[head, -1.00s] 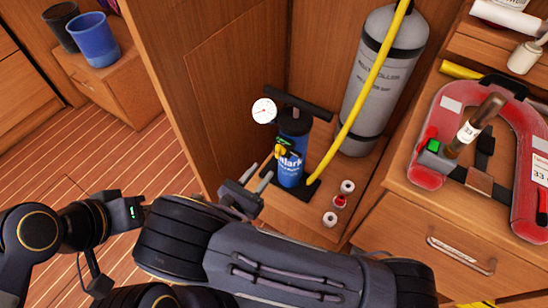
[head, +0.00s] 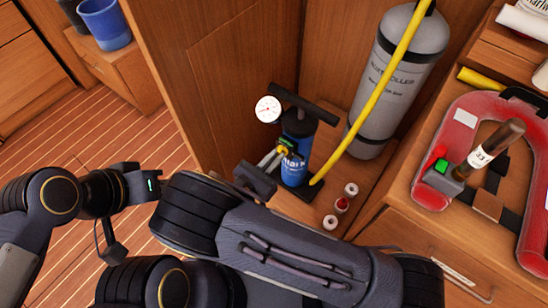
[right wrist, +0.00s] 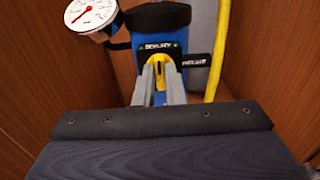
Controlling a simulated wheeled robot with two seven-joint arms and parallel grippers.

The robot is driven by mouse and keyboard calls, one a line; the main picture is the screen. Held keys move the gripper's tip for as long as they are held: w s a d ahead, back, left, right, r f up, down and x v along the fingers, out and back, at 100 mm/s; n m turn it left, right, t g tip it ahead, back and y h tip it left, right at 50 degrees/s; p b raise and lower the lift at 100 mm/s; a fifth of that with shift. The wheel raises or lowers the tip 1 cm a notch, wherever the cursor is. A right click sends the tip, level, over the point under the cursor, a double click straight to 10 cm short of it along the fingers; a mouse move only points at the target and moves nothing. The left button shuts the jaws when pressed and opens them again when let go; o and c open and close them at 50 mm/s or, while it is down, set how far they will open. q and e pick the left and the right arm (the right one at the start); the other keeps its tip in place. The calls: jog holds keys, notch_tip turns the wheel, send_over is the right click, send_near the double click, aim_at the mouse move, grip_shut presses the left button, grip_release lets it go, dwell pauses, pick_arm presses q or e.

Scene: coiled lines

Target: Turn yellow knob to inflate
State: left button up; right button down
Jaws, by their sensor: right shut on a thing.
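The blue pump (head: 296,160) stands upright in the wooden corner, with a black handle on top. Its yellow knob (right wrist: 157,58) sits on the front below a dark label plate, mostly behind my fingers in the right wrist view. My right gripper (head: 278,154) reaches it from the front left and is shut on the knob; its two grey fingers (right wrist: 158,76) sit on either side of it. The white gauge (head: 267,109) with a red needle is at the pump's upper left. Part of my left arm shows at left, but its gripper fingers do not show.
A yellow hose (head: 358,125) runs beside the grey cylinder (head: 372,120), right of the pump. Small white and red fittings (head: 342,204) stand near the shelf's front. A red horseshoe-shaped float (head: 440,140) lies on the right cabinet. Wooden walls (head: 235,90) close in the corner.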

jog(key=shift+s+d+f+m+b, duration=0.1)
jog(key=shift+f+m+b, duration=0.05)
jog(key=shift+m+b, duration=4.3)
jog(key=shift+s+d+f+m+b, duration=0.1)
jog(key=shift+f+m+b, duration=0.05)
jog(key=shift+m+b, duration=4.3)
jog(key=c, duration=1.5)
grip_release()
jog(key=shift+w+r, duration=0.1)
